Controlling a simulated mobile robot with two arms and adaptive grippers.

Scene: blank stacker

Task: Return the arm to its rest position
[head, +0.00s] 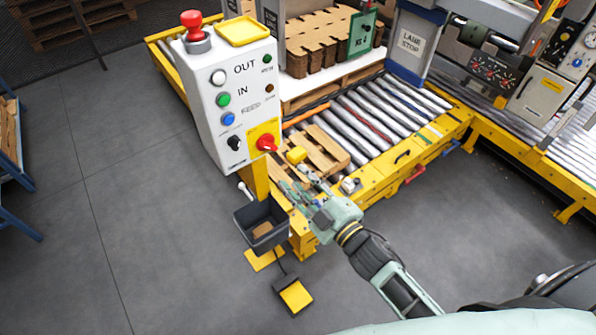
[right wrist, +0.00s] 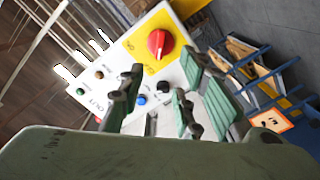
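My right arm reaches in from the lower right in the head view. My right gripper (head: 306,186) is by the front corner of the conveyor, just below and right of the white control box (head: 228,92). In the right wrist view its green fingers (right wrist: 165,92) are spread apart with nothing held between them. The control box's red rotary knob (right wrist: 160,43) on a yellow plate shows beyond the fingertips, apart from them. The same red knob (head: 267,143) shows in the head view. My left gripper is not in view.
A grey bin (head: 260,226) hangs on the yellow post beside my gripper. A yellow foot pedal (head: 295,297) is on the floor below. The yellow-framed roller conveyor (head: 375,120) with a wooden pallet lies behind the gripper. The grey floor (head: 440,215) in front of it is clear.

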